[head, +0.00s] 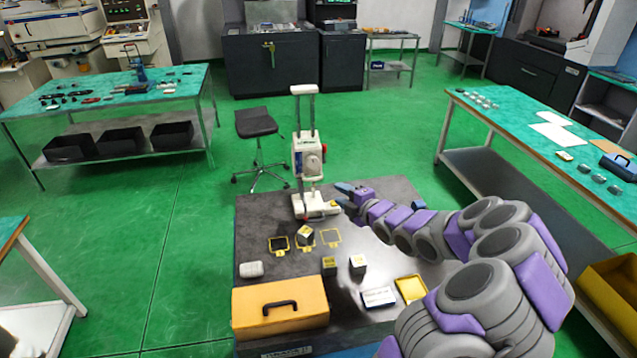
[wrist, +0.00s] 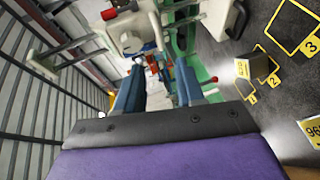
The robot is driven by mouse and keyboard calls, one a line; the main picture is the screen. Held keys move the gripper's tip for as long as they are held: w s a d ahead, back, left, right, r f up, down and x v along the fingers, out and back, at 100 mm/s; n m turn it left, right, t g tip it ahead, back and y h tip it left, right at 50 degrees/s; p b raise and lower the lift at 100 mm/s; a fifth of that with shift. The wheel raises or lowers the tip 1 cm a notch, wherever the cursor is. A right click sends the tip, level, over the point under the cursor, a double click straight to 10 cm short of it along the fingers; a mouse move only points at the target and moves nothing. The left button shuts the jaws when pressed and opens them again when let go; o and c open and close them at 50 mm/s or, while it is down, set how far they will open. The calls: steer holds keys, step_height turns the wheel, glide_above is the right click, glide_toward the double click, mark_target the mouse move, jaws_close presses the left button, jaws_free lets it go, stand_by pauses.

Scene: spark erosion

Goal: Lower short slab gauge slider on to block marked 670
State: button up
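The white gauge (head: 308,165) stands upright on the dark table, with two posts, a top bar and a white slider body (head: 311,158) with a round knob. My gripper (head: 343,195) is to the right of the gauge, near its base. In the wrist view its two blue fingers (wrist: 160,88) are apart, with parts of the gauge (wrist: 135,32) beyond them. I cannot tell whether they touch it. A metal block (head: 305,235) stands at the middle yellow outline; it also shows in the wrist view (wrist: 242,70). I cannot read 670 on any block.
Yellow outlines numbered 1 to 3 lie on the table (head: 350,215), the third (head: 331,237) empty. A yellow case (head: 280,306), a pale object (head: 251,269), a labelled card (head: 378,297) and a yellow tray (head: 411,289) lie nearer. A stool (head: 256,125) stands behind.

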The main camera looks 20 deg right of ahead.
steer(key=x, duration=1.2)
steer(key=shift+w, duration=0.15)
steer(key=shift+f, duration=0.1)
jaws_close()
steer(key=shift+f, duration=0.1)
